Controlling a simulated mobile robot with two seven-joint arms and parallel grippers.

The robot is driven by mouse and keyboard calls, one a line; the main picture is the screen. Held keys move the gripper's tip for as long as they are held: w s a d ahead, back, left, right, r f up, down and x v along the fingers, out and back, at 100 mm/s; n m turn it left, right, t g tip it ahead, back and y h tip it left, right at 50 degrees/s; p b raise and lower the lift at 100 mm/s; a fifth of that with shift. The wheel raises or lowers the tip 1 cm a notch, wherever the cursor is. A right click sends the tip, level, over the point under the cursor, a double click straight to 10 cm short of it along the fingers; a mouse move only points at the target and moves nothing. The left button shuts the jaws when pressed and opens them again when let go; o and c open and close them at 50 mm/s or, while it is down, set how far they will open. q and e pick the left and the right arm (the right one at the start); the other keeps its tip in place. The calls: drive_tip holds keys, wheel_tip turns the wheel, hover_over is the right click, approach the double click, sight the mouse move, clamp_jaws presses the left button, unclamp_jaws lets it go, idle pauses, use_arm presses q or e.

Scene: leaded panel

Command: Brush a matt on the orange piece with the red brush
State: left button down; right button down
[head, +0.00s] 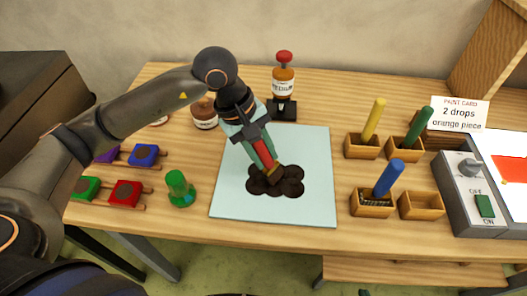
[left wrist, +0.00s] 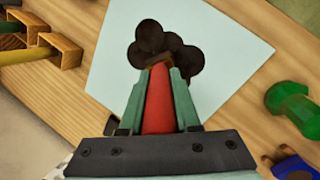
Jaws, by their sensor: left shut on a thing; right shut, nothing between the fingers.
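My left gripper (head: 258,145) is shut on the red brush (head: 262,152), held tilted with its bristle end down. The brush also shows in the left wrist view (left wrist: 158,100), between the fingers. Its tip is at the dark brown paint patch (head: 289,187) on the pale glass slab (head: 235,200); whether it touches cannot be told exactly. The orange piece (head: 514,169) lies on a white lit surface at the right edge, partly cut off by the frame. My right gripper is not in view.
Wooden holders carry a yellow brush (head: 374,120), a green brush (head: 417,127) and a blue brush (head: 387,178); one holder (head: 421,206) is empty. A dropper bottle (head: 284,82) stands behind the slab. A switch box (head: 470,190) and a paint card (head: 459,113) are at right.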

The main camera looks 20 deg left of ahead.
use_arm(q)
drive_tip(key=shift+r+p, duration=1.65)
drive_tip(key=shift+r, duration=1.85)
drive_tip(key=shift+s+a+f+m, duration=0.2)
drive_tip(key=shift+a+f+m, duration=0.15)
drive_tip(key=shift+m, duration=0.25)
drive_tip(key=s+a+m+g, duration=0.1)
drive_tip(key=m, duration=0.2)
drive_tip(key=s+a+f+m+g, duration=0.1)
drive_tip(key=a+m, duration=0.1)
drive_tip(key=s+a+f+m+g, duration=0.1)
drive_tip(key=m, duration=0.2)
drive_tip(key=shift+s+a+f+m, duration=0.1)
drive_tip(key=shift+s+a+m, duration=0.05)
drive_tip(key=shift+m, duration=0.15)
